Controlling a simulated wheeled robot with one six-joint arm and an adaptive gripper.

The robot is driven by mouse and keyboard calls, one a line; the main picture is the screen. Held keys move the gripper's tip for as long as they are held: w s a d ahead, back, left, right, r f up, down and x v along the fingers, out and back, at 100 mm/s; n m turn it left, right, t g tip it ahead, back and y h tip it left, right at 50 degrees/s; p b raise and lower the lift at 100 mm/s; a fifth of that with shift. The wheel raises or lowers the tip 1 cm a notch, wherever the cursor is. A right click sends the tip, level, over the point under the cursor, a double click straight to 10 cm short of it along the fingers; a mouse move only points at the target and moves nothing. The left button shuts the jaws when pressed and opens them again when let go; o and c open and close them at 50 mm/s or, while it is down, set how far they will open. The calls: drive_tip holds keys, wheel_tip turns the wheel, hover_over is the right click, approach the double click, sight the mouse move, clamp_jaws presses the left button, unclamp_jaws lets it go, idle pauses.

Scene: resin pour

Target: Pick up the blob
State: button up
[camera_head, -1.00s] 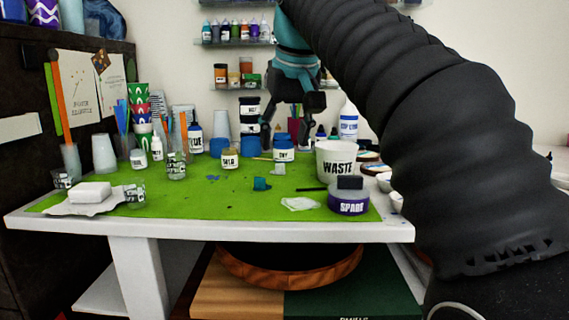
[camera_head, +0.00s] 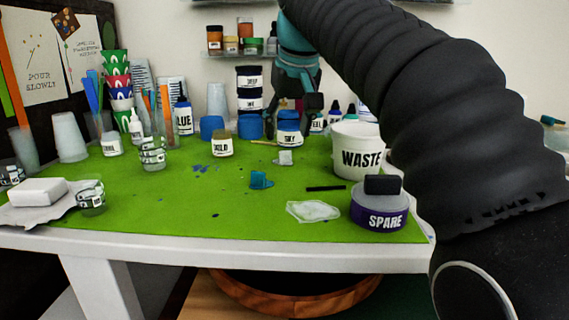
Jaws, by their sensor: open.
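A small teal lump (camera_head: 261,180), which looks like the blob, rests on the green mat (camera_head: 150,205) near the middle of the table. A flat, clear-white patch (camera_head: 313,211) lies on the mat to its right and nearer to me. My gripper (camera_head: 294,122) hangs at the back of the table, in front of or among the jars, above and beyond the teal lump. Its dark fingers are apart and hold nothing that I can see. The fingertips are hard to make out against the jars.
A white WASTE tub (camera_head: 358,150) and a purple SPARE tin (camera_head: 379,212) with a black block stand at the right. A dark stick (camera_head: 326,188) lies near them. A GOLD jar (camera_head: 221,145) and SKY jar (camera_head: 289,130) stand behind. The front-left mat is mostly clear.

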sight(283, 156)
drive_tip(key=shift+w+b+x, duration=0.2)
drive_tip(key=shift+b+x, duration=0.1)
drive_tip(key=shift+x, duration=1.45)
drive_tip(key=shift+w+b+x, duration=0.25)
drive_tip(key=shift+x, duration=1.5)
drive_tip(key=shift+d+r, duration=0.15)
drive_tip(key=c, duration=0.8)
